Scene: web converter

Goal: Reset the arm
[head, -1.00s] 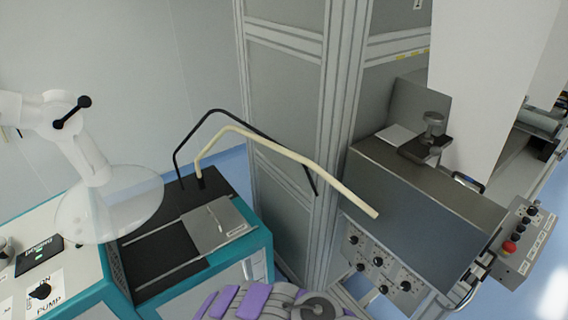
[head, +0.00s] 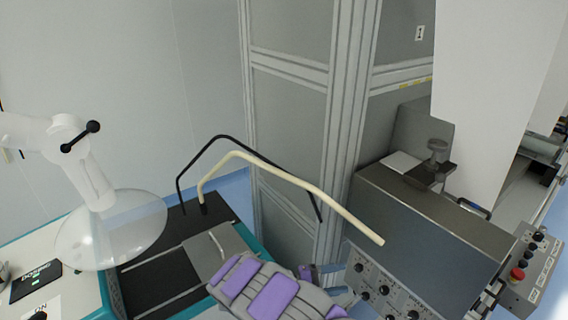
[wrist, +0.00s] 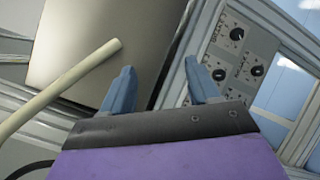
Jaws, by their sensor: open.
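My gripper shows in the wrist view (wrist: 163,88), with its two blue-grey fingers apart and nothing between them. Past the fingers lie the grey machine housing (wrist: 95,40) and a panel with black knobs (wrist: 240,50). In the head view my grey and purple arm rises from the bottom centre, and part of my gripper (head: 318,272) shows beyond it, in front of the machine frame.
A cream bent tube (head: 290,180) and a black one (head: 220,142) arch over the teal-edged bench (head: 245,238) at the left. A clear round hood (head: 110,235) hangs left of them. The grey machine housing (head: 430,220) and a control box with a red button (head: 530,265) stand right.

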